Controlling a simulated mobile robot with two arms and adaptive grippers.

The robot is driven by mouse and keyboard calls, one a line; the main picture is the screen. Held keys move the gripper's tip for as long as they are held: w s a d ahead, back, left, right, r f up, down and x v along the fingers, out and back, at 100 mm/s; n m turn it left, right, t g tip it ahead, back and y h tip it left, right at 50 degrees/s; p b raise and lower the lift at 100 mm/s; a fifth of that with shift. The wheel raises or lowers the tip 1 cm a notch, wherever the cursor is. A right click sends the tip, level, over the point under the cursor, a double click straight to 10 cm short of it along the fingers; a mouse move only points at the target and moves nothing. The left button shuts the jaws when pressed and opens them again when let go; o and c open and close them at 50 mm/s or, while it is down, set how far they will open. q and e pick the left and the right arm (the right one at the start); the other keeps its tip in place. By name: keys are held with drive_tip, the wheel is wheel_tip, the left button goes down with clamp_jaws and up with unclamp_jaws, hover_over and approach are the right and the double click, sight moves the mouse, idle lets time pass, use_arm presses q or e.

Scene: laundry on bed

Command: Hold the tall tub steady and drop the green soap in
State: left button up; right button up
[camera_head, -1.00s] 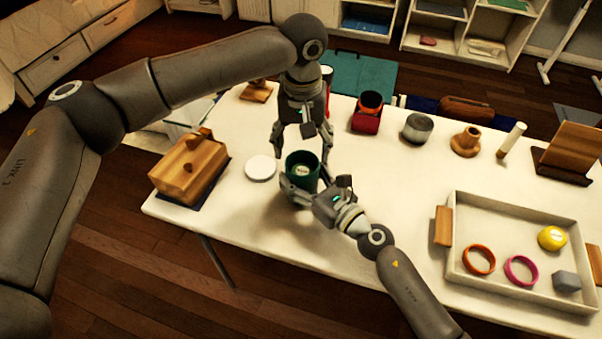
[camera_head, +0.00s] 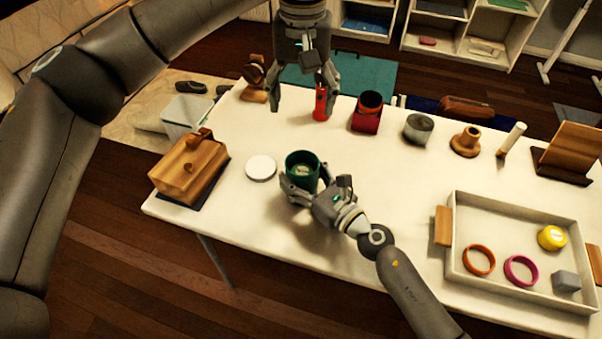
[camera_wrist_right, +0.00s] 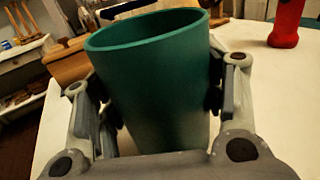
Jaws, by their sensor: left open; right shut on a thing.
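The tall tub (camera_head: 302,158) is dark green, open at the top and upright on the white table, left of the middle. My right gripper (camera_head: 301,190) is shut on the tub low on its near side. In the right wrist view the tub (camera_wrist_right: 155,85) stands between the two fingers. A small pale shape shows inside the tub in the head view; I cannot tell for sure that it is the green soap. My left gripper (camera_head: 304,98) is open and empty, raised above the far side of the table, beyond the tub.
A round white lid (camera_head: 261,168) lies left of the tub, beside a wooden box (camera_head: 188,170). A red bottle (camera_head: 320,103) stands near my left gripper, and a red holder (camera_head: 367,113) further right. A white tray (camera_head: 520,287) with rings fills the front right.

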drive_tip(key=o, duration=1.1)
